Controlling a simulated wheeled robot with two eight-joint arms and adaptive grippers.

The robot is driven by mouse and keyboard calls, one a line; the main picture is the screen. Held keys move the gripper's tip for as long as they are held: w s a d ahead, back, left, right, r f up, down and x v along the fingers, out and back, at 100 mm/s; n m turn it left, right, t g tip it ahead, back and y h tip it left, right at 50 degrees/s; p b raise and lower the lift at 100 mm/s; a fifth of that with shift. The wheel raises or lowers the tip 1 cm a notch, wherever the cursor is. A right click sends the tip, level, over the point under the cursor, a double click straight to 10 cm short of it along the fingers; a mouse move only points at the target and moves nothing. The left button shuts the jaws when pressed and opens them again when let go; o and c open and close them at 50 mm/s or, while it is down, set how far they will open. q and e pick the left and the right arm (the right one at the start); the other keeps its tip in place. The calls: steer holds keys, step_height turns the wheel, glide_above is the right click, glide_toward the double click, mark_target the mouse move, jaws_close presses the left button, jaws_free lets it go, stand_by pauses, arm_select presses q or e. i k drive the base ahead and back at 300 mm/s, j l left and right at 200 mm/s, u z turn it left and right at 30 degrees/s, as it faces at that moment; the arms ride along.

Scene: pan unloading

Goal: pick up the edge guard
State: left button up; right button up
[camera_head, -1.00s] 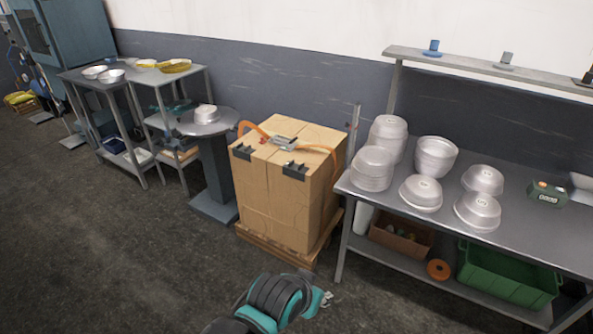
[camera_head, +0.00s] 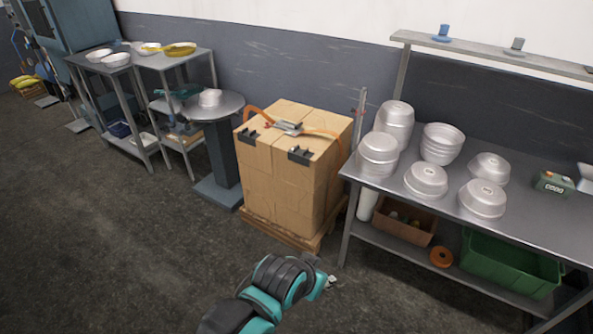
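Two black edge guards sit on the top front edge of the stack of cardboard boxes, a left one (camera_head: 246,136) and a right one (camera_head: 301,156). Both look like short angled pieces folded over the edge. An orange strap (camera_head: 325,132) with a metal buckle (camera_head: 289,128) lies loosely across the top of the stack (camera_head: 285,185). My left arm comes in from the bottom, left of centre. Its gripper (camera_head: 331,282) shows only as a small grey tip in front of the pallet, well below the guards and apart from them. Its fingers are too small to read. My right gripper is out of view.
The stack stands on a wooden pallet (camera_head: 270,228). A steel table (camera_head: 400,195) with several metal pans is close on the right, with a green crate (camera_head: 510,268) below. A grey pedestal (camera_head: 222,150) stands at left. Floor in front is clear.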

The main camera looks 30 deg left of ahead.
mark_target(295, 154)
steer(key=i+j, duration=0.6)
steer(key=j, duration=0.15)
steer(key=i+j, duration=0.55)
steer(key=j, duration=0.25)
steer(key=i+j, duration=0.6)
steer(key=j, duration=0.15)
steer(key=j+u, duration=0.05)
